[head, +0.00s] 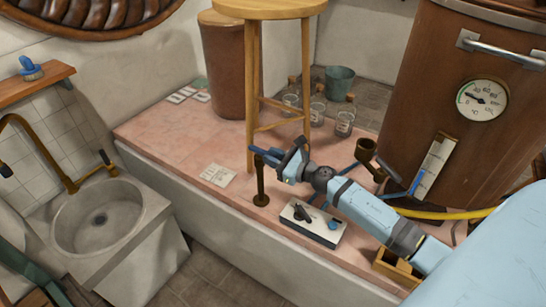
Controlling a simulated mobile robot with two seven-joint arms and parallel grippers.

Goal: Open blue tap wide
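My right gripper (275,158) reaches in from the lower right over the pink tiled ledge. Its fingertips are at the top of a slim dark brass post (261,188) standing on the ledge. Blue shows around the fingertips; I cannot tell whether it is a tap handle or part of the gripper, nor whether the fingers touch or grip it. A thin blue lever (417,183) shows low on the brown boiler (408,95), beside the white level gauge. Which blue part is the tap is unclear. My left gripper is not in view.
A wooden stool (270,9) stands behind the gripper, close to it. A white switch box (312,224) lies below my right arm, and a wooden box (396,267) is near its forearm. Glass jars (344,123) stand behind. A stone sink (98,217) is at left.

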